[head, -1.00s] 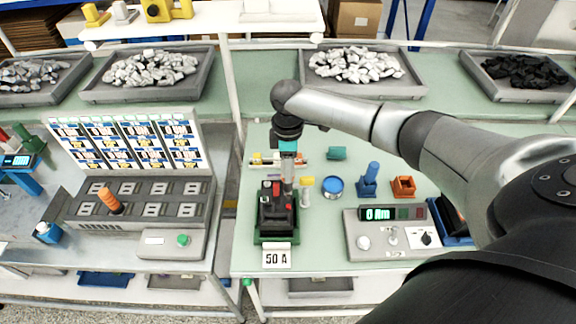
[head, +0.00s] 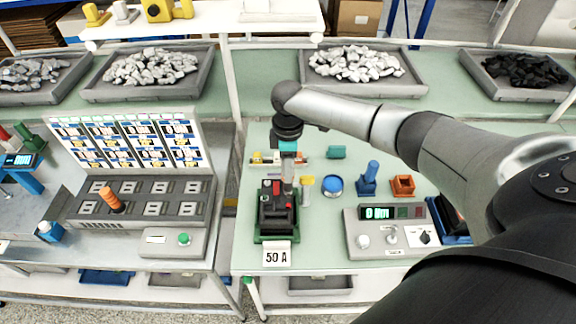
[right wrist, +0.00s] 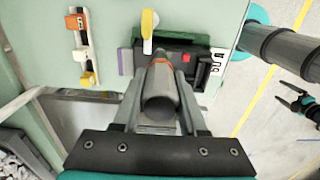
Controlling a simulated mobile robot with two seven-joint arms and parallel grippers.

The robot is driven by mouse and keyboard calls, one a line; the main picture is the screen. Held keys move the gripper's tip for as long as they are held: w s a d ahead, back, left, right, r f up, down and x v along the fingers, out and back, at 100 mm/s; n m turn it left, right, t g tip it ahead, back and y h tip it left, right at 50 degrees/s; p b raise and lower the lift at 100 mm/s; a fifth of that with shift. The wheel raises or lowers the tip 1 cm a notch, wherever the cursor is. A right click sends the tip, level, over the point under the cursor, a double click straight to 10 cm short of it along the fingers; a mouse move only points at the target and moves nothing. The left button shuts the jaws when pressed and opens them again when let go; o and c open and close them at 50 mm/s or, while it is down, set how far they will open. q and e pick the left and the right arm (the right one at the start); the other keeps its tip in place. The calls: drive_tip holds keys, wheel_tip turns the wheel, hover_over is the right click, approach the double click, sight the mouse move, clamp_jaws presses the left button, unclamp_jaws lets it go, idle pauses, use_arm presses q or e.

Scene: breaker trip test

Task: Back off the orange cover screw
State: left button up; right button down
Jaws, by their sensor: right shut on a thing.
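The breaker (head: 278,216) is a dark block with red parts on a green base, behind a "50 A" label (head: 277,255). My right gripper (head: 288,171) points down at its rear edge and is shut on a grey cylindrical tool (right wrist: 160,103). In the right wrist view, the fingers stand either side of this tool, and its far end reaches the breaker (right wrist: 187,62). An orange ring (right wrist: 159,61) shows at that far end; I cannot tell whether it is the cover screw or part of the tool. The contact point is hidden.
A yellow-headed piece (head: 306,186) stands close right of the breaker. A rail with small blocks (head: 265,160) lies behind. A blue round tin (head: 332,186), a blue stand (head: 369,180) and a meter box (head: 385,238) are to the right. A panel with an orange handle (head: 110,200) is left.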

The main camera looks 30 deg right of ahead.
drive_tip(key=shift+f+b, duration=0.3)
drive_tip(key=shift+f, duration=0.3)
idle(0.5)
drive_tip(key=shift+s+a, duration=0.1)
idle(1.0)
drive_tip(key=shift+r+p, duration=1.15)
drive_tip(key=shift+p, duration=0.3)
drive_tip(key=shift+r+p, duration=0.4)
drive_tip(key=shift+r, duration=1.5)
